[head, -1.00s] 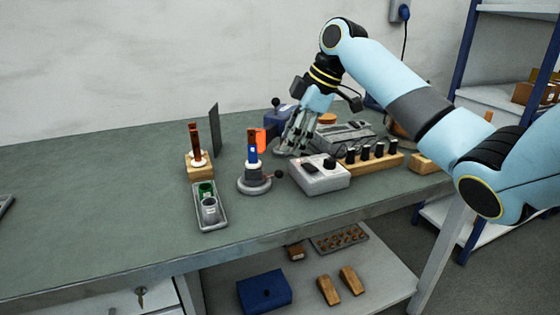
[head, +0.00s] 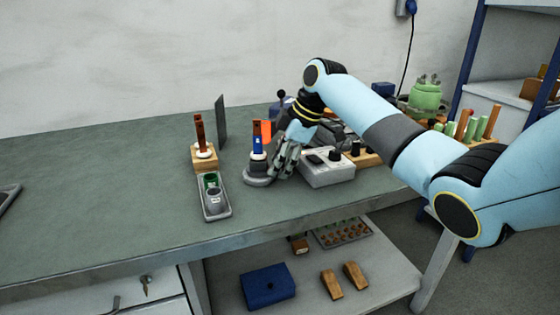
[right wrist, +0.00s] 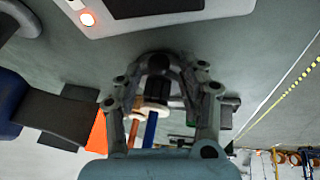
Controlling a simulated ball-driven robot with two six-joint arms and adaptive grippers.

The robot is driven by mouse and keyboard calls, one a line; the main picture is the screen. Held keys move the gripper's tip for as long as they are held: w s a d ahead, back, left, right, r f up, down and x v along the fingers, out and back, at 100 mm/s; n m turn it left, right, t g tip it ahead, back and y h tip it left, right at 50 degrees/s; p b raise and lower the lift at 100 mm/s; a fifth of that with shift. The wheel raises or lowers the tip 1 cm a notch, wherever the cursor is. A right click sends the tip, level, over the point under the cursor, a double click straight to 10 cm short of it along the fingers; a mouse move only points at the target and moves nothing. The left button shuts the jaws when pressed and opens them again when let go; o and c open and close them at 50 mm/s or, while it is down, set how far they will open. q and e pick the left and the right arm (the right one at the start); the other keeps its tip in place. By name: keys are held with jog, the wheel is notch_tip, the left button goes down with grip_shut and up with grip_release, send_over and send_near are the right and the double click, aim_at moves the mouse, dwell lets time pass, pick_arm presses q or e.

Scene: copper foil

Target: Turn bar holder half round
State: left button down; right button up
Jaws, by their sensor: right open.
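In the right wrist view the blue bar (right wrist: 151,130) and a pale round part show between the open fingers, beyond a dark piece. My left gripper is not in view.
A wooden stand (head: 205,165) with a brown bar and a tray (head: 218,213) with cups are left of the holder. A grey control box (head: 330,175) stands close right of the gripper. A thin dark panel (head: 221,122) stands behind.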

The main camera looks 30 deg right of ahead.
grip_shut()
jog(key=shift+r, duration=0.1)
